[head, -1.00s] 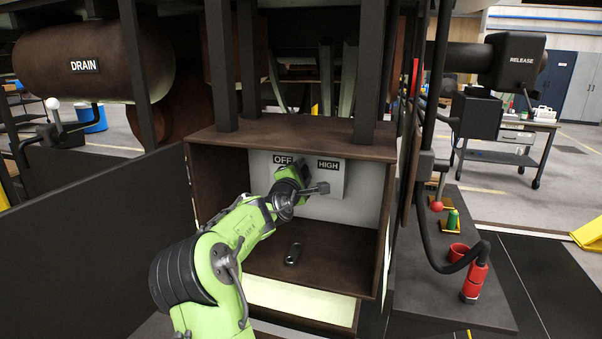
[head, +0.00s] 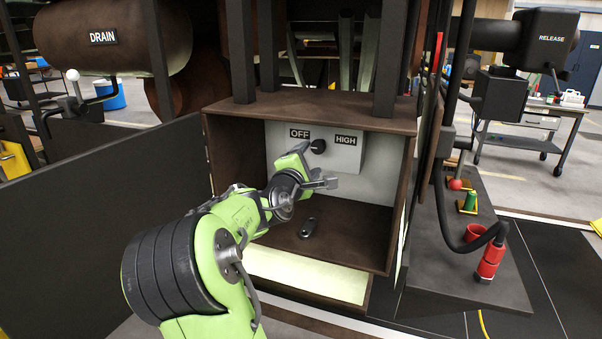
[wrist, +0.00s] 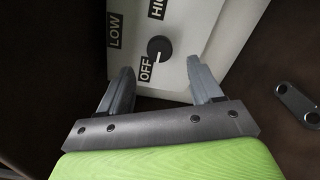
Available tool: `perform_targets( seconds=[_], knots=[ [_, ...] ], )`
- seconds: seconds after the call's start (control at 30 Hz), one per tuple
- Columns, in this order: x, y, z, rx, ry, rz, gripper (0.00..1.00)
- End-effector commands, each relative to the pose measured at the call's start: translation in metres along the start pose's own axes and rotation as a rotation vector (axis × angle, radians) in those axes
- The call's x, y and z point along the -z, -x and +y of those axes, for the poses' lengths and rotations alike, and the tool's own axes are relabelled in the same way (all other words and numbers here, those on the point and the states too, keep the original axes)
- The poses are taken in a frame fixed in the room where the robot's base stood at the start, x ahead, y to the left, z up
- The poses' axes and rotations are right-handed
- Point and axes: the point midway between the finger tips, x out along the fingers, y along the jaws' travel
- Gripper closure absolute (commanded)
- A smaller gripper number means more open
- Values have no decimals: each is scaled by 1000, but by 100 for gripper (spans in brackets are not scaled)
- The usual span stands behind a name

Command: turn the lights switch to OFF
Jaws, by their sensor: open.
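The lights switch is a round black knob (head: 318,146) on a pale panel (head: 348,161) inside an open brown cabinet. OFF and HIGH labels show in the head view. The wrist view shows the knob (wrist: 160,48) with LOW, HIGH and OFF labels around it. A small pale mark shows on the knob's lower part, on the OFF side; its exact setting is hard to tell. My gripper (head: 318,168) is open and empty, just below and in front of the knob. In the wrist view the knob lies beyond and between the spread fingers (wrist: 158,75), apart from them.
A dark oblong object (head: 308,228) lies on the cabinet floor; it also shows in the wrist view (wrist: 298,103). Cabinet walls (head: 235,160) and a top board (head: 315,108) enclose the panel. A dark side panel (head: 100,200) stands to the left.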

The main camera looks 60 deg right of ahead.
Motion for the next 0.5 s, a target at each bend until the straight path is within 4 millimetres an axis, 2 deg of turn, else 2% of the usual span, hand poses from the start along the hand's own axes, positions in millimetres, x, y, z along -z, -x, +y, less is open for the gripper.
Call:
perform_targets(
  seconds=[0.03, 0.2, 0.33, 0.5],
  knots=[
    [3, 15, 0, 0, -4, 10, 35],
    [1, 50, 0, 0, -1, 6, 35],
    [0, 62, 0, 1, 1, 2, 35],
    [-1, 64, 0, 1, 2, -2, 35]
  ],
)
